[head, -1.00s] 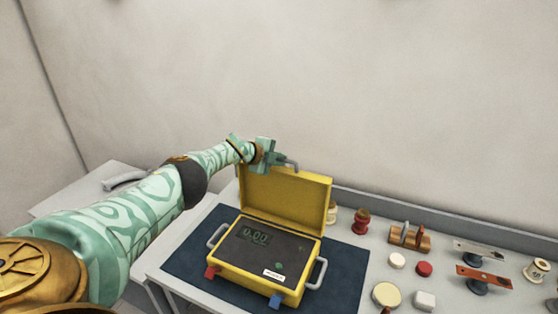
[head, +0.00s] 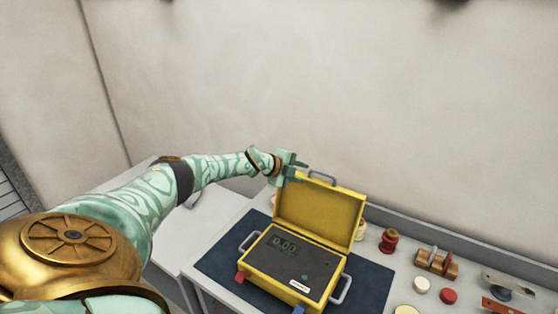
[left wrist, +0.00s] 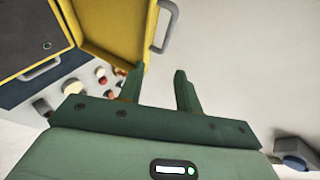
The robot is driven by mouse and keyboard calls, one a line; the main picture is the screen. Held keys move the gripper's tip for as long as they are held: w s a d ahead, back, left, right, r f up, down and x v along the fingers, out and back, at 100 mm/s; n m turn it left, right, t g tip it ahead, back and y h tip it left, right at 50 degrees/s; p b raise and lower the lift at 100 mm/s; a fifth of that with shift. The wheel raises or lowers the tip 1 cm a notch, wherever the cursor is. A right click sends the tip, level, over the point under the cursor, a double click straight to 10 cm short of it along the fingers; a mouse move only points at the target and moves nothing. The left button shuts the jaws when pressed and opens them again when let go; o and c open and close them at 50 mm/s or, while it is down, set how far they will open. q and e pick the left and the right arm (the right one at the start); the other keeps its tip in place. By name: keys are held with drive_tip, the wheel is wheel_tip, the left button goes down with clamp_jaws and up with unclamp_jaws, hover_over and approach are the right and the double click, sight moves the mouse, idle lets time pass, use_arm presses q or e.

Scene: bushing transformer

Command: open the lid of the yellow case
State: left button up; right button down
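The yellow case (head: 282,287) sits on a dark blue mat, its dark panel and display showing. Its lid (head: 322,213) stands open, roughly upright at the back edge, with a grey handle (head: 322,177) on its top side. My left gripper (head: 300,170) is at the lid's upper left corner, left of that handle. In the left wrist view its two fingers (left wrist: 158,70) are apart with nothing held between them. The lid (left wrist: 110,25) and its handle (left wrist: 162,28) show just beyond the fingers there. Whether a finger touches the lid I cannot tell. My right gripper is out of view.
The mat (head: 225,258) lies on a light table. Right of the case stand a red knobbed part (head: 389,240), a wooden block piece (head: 436,262), a white cap (head: 421,284) and a red cap (head: 448,296). A wall rises behind the table.

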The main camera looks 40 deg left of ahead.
use_arm(q)
drive_tip(key=v, duration=0.9)
drive_tip(key=shift+s, duration=0.2)
drive_tip(key=shift+f, duration=0.1)
